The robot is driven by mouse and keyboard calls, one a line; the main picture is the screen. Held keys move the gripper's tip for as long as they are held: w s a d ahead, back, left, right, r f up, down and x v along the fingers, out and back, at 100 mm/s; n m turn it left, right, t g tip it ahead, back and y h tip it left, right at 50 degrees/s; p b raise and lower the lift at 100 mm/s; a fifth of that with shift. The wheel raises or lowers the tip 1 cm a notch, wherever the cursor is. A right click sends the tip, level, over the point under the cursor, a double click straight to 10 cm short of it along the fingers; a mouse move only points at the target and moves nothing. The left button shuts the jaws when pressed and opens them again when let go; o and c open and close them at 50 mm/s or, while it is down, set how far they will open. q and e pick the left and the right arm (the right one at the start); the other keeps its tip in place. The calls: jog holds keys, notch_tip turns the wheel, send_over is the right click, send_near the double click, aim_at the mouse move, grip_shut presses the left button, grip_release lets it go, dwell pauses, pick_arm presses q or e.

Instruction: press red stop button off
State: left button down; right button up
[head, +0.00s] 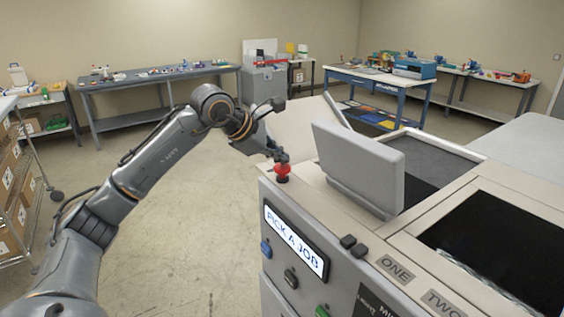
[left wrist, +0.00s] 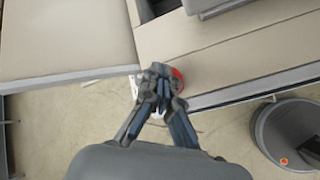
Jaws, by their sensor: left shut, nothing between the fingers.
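My right gripper is in neither view.
A grey upright lid (head: 358,165) stands just right of the button. The machine's front has a lit screen reading PICK A JOB (head: 295,240), with blue, black and green buttons below. Work tables (head: 160,80) line the back wall. Open floor lies to the left.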

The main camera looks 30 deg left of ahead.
aim_at(279, 167)
pick_arm(q)
notch_tip(279, 167, up, 6)
jog(key=p, duration=0.5)
jog(key=shift+r, duration=0.15)
dwell(0.5)
